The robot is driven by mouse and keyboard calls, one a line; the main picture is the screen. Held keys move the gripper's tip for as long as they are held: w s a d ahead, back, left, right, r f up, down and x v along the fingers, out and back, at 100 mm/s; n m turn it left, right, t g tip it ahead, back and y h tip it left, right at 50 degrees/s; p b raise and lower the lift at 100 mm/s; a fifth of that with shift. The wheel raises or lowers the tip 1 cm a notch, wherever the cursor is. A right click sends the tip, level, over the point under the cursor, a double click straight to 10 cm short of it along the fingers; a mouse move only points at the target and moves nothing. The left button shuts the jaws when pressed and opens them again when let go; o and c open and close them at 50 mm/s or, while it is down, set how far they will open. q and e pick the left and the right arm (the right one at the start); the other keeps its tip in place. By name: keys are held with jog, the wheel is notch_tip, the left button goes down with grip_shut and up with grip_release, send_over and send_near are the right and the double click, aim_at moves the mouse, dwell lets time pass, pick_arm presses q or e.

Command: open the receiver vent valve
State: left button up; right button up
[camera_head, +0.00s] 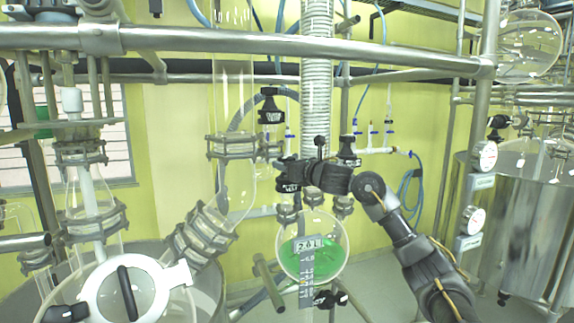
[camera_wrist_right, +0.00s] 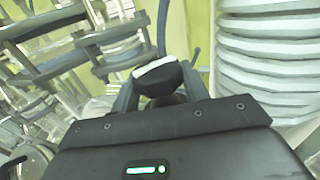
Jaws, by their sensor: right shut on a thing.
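The receiver is a round glass flask (camera_head: 338,238) with green liquid, marked 2.0 L. Above it, a black vent valve knob (camera_head: 288,187) carries a small white label that looks like "VENT". My right gripper (camera_head: 292,172) reaches in from the right and is shut on this knob. In the right wrist view, the black knob with a white face (camera_wrist_right: 158,76) sits between the two dark fingers (camera_wrist_right: 160,92). The fingers partly hide the knob, and its turn angle is hard to tell. My left gripper is not in view.
A similar black valve (camera_head: 270,108) is up and left; another (camera_head: 347,150) is close on the right. A ribbed white column (camera_head: 317,85) stands right behind my gripper. Steel rails (camera_head: 250,42) cross above. Glass tubes and clamps (camera_head: 232,147) are close on the left.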

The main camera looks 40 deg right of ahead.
jog(key=shift+r+y, duration=0.1)
jog(key=shift+y, duration=0.3)
jog(key=o, duration=0.7)
jog(key=shift+s, duration=0.1)
jog(key=shift+s+f+n+b, duration=0.2)
jog(key=shift+s+n+b, duration=0.15)
jog(key=shift+b, duration=0.1)
jog(key=shift+s+d+r+b, duration=0.1)
jog(key=shift+s+b, duration=1.15)
jog(key=shift+s, duration=1.25)
jog(key=shift+s+d+r+b, duration=0.1)
jog(key=shift+s+b, duration=1.1)
jog(key=shift+s, duration=1.3)
